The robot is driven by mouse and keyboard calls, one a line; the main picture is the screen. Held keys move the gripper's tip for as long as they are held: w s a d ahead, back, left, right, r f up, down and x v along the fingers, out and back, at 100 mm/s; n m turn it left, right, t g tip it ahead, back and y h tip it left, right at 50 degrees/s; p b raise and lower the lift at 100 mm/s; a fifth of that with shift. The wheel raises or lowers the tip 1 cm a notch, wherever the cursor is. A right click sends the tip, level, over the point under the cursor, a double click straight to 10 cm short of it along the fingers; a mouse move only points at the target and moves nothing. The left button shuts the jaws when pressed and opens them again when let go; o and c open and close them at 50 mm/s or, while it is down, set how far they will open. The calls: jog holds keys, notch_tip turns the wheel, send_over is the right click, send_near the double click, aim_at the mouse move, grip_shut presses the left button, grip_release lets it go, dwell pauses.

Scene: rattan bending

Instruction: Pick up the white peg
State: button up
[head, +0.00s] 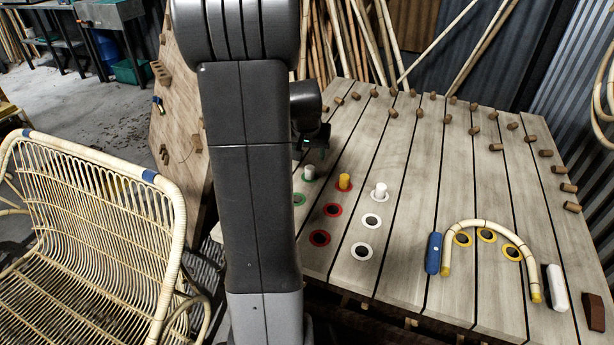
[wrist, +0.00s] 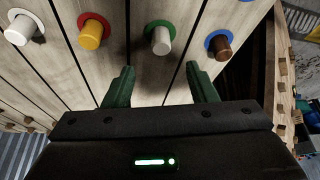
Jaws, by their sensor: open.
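A second white peg stands in a white-ringed hole, at the upper left of the wrist view (wrist: 20,30) and in the head view (head: 380,189). My gripper (wrist: 160,84) is open and empty, its green fingers spread apart. In the head view my arm partly hides the gripper.
A yellow peg (head: 344,181) stands in a red-ringed hole between the white pegs. A brown peg (wrist: 221,46) in a blue ring stands right of the green ring in the wrist view. Empty ringed holes and a bent rattan piece (head: 487,224) share the slatted board (head: 420,170).

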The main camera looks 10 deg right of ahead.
aim_at(310, 168)
jog(key=shift+x, duration=4.35)
jog(key=shift+a, duration=0.1)
jog(key=c, duration=1.1)
